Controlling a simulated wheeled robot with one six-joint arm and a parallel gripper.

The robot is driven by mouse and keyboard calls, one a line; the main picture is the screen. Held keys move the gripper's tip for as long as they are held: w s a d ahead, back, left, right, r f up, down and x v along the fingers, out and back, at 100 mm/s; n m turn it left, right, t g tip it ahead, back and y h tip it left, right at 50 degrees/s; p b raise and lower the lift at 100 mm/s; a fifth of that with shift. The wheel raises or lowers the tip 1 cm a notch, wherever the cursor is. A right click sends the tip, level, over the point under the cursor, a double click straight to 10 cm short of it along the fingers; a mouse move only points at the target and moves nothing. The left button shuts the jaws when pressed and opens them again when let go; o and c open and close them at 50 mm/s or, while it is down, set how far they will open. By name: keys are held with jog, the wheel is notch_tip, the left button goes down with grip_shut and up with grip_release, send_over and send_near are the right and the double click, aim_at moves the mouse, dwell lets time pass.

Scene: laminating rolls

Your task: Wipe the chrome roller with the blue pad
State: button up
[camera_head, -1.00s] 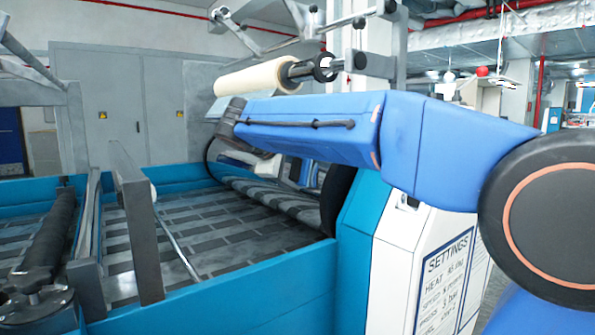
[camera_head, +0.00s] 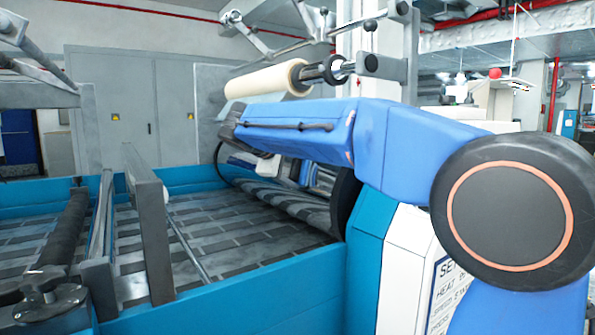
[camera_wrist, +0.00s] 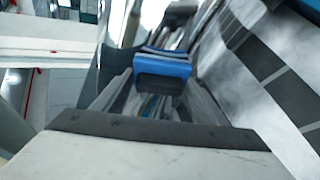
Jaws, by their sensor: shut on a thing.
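In the wrist view, the blue pad (camera_wrist: 164,67) with its dark front face sits in the middle. My gripper (camera_wrist: 158,128) shows as a pale block with a dark edge along the bottom, shut on the pad. The fingertips are not clearly visible. Shiny, streaked reflections around the pad look like the chrome roller (camera_wrist: 117,92); whether the pad touches it I cannot tell. In the head view, my blue arm reaches left over the machine, and its wrist end and the roller area are mostly hidden.
A cream film roll (camera_head: 268,78) is on a shaft just above my arm. The patterned web (camera_head: 235,232) lies inside teal side walls (camera_head: 270,287). A white settings cabinet (camera_head: 405,265) stands beneath my arm. A grey upright plate (camera_head: 150,225) stands at left.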

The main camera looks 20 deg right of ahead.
jog(key=shift+w+a, duration=0.15)
jog(key=shift+w, duration=0.4)
jog(key=shift+a, duration=0.2)
jog(key=shift+s+a+r, duration=0.3)
jog(key=shift+a+r, duration=0.15)
jog(key=shift+a, duration=0.3)
jog(key=shift+s+a+r, duration=0.25)
jog(key=shift+a+r, duration=0.15)
jog(key=shift+a, duration=0.4)
jog(key=shift+s+a+r, duration=0.3)
jog(key=shift+a+r, duration=0.15)
jog(key=shift+a, duration=0.3)
jog(key=shift+s+a+r, duration=0.2)
jog(key=shift+a+r, duration=0.1)
jog(key=shift+a, duration=0.35)
jog(key=shift+s+a+r, duration=0.2)
jog(key=shift+a+r, duration=0.1)
jog(key=shift+a, duration=0.35)
